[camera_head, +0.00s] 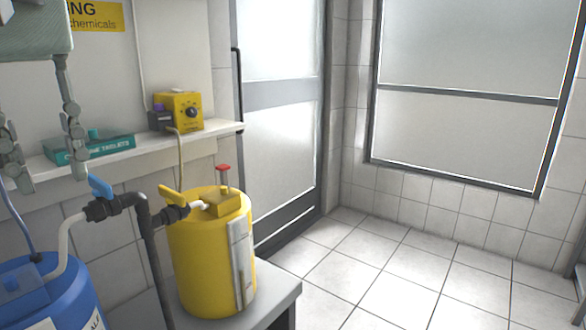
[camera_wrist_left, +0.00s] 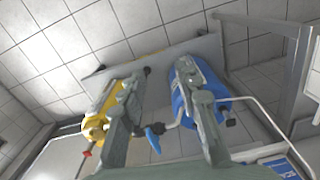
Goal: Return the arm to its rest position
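My left gripper (camera_head: 51,178) hangs at the left edge of the head view, fingers pointing down and spread apart with nothing between them. It is in front of the wall shelf, above the blue drum (camera_head: 55,295) and left of the yellow drum (camera_head: 212,265). In the left wrist view the two fingers of the left gripper (camera_wrist_left: 160,85) are also apart and empty. The yellow drum (camera_wrist_left: 98,125) shows behind one finger and the blue drum (camera_wrist_left: 185,100) behind the other. My right gripper is not in view.
Black pipework with a blue-handled valve (camera_head: 101,187) runs between the drums. A yellow pump box (camera_head: 180,111) and a teal box (camera_head: 95,147) sit on the shelf (camera_head: 215,130). Tiled floor (camera_head: 380,265) is clear at right.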

